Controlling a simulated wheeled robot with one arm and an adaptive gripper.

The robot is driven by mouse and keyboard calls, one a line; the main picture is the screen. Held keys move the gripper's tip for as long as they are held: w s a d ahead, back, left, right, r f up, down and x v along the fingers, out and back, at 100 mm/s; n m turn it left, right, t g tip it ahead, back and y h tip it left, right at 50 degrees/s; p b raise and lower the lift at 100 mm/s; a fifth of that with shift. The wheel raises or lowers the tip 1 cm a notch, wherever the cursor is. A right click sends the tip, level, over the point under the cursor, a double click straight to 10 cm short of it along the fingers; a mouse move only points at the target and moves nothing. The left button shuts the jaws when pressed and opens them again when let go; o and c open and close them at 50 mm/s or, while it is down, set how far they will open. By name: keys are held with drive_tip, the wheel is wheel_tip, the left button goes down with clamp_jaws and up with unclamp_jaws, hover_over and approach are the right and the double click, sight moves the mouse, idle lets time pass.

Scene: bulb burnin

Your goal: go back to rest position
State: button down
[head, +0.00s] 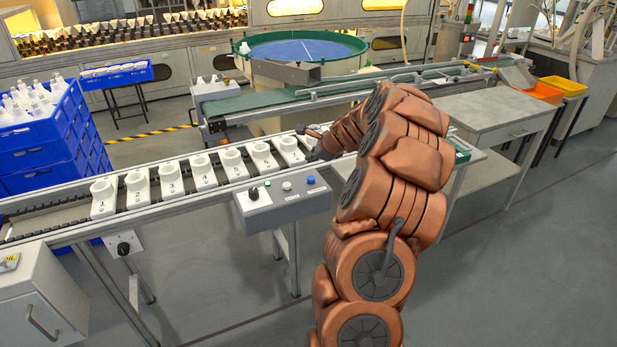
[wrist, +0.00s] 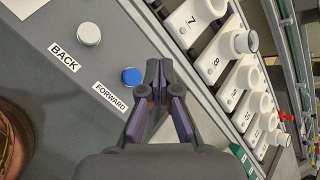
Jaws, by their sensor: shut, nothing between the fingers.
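My gripper (wrist: 160,72) is shut and empty, its dark fingertips together in the wrist view. In that view it is over the edge of the grey control box, just right of the blue FORWARD button (wrist: 131,76). I cannot tell whether it touches the box. The white BACK button (wrist: 88,34) is farther up and left. In the head view my copper arm reaches up, and my gripper (head: 314,143) is above the conveyor at the right end of the visible numbered holders. The blue button (head: 310,180) shows below it on the control box (head: 270,215).
A row of white numbered holders (head: 171,181) stands on the conveyor, and more holders (wrist: 213,58) lie right of my gripper in the wrist view. A black knob (head: 253,193) sits on the box. A grey table (head: 490,117) stands right of my arm. Floor at right is open.

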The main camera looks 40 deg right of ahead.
drive_tip(key=s+a+r+n+g+y+p, duration=0.1)
drive_tip(key=a+r+n, duration=0.25)
drive_tip(key=a, duration=0.55)
drive_tip(key=a+r+n+g+y+p, duration=0.15)
drive_tip(key=a+n, duration=0.25)
drive_tip(key=a, duration=0.6)
drive_tip(key=s+a+r+n+y, duration=0.1)
drive_tip(key=a+r+n+y, duration=0.2)
drive_tip(key=a, duration=0.6)
drive_tip(key=s+a+r+n+g+p, duration=0.15)
drive_tip(key=s+a+n+g, duration=0.25)
drive_tip(key=s+a+n, duration=0.6)
drive_tip(key=s+a+n+g+h+p, duration=0.1)
drive_tip(key=s+n, duration=0.3)
drive_tip(key=s, duration=0.9)
drive_tip(key=s+a+n+g+h+p, duration=0.1)
drive_tip(key=s+a+n+g+h, duration=0.2)
drive_tip(key=s, duration=1)
drive_tip(key=shift+a+r+n, duration=0.45)
drive_tip(key=shift+a+n, duration=0.1)
drive_tip(key=shift+a, duration=0.3)
drive_tip(key=shift+s+g, duration=0.1)
drive_tip(key=shift+g, duration=0.15)
